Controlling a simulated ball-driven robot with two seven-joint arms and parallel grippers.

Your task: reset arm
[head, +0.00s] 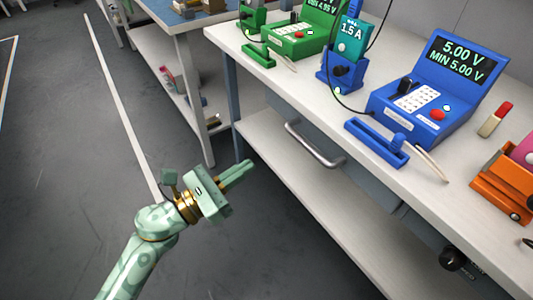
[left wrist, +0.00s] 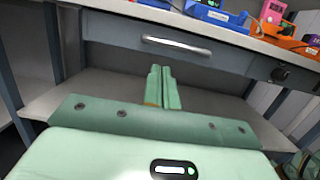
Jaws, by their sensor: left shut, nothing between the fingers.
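My left gripper (head: 238,175) is in the head view, coming in from the lower left. It is in the air in front of the bench, below the level of the bench top. Its two pale green fingers are shut together with nothing between them. The left wrist view shows the same shut fingers (left wrist: 160,84) pointing at the bench's drawer front and lower shelf. The fingers look apart from the bench.
The white bench (head: 285,75) carries a green meter (head: 297,40), a blue meter (head: 425,105) reading 5.00 V, a blue stand with a teal pouch cell (head: 351,38), and an orange holder (head: 503,185). A drawer handle (head: 313,147) sticks out. The grey floor on the left is clear.

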